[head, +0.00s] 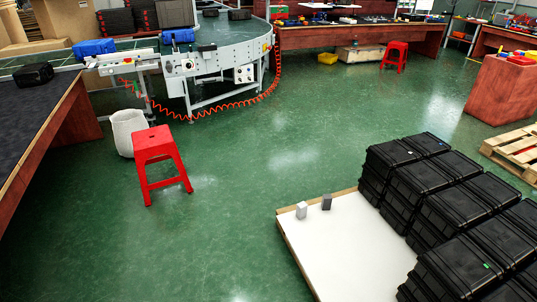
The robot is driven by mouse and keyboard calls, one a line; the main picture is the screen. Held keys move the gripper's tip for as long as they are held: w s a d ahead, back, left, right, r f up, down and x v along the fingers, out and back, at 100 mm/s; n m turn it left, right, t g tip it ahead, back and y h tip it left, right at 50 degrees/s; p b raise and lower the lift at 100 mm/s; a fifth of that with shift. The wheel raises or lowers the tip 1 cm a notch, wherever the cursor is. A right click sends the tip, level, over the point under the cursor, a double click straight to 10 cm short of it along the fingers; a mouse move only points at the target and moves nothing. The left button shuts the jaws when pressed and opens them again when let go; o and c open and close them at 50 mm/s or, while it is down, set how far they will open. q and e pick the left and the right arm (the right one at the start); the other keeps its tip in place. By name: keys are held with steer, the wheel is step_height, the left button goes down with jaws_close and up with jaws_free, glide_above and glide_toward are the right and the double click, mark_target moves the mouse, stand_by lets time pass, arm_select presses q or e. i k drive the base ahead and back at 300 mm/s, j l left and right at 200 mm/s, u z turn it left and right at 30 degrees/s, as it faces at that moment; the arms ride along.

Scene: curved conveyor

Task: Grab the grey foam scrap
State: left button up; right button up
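A small dark grey block (326,202), which looks like the grey foam scrap, stands upright near the far left edge of a low white-topped platform (335,255). A similar light grey or whitish block (301,210) stands just left of it, with a small gap between them. Neither of my grippers is in view.
Stacked black cases (440,200) fill the platform's right side. Green floor is open left of it. A red stool (160,160) and a white bin (127,130) stand by the curved conveyor (225,55). A dark-topped table (40,115) is at left, a wooden pallet (515,150) at right.

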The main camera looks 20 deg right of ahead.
mark_target(301, 207)
steer(key=i+z, duration=0.2)
steer(key=i, duration=0.5)
steer(key=i+j+z, duration=0.2)
steer(key=i, duration=0.5)
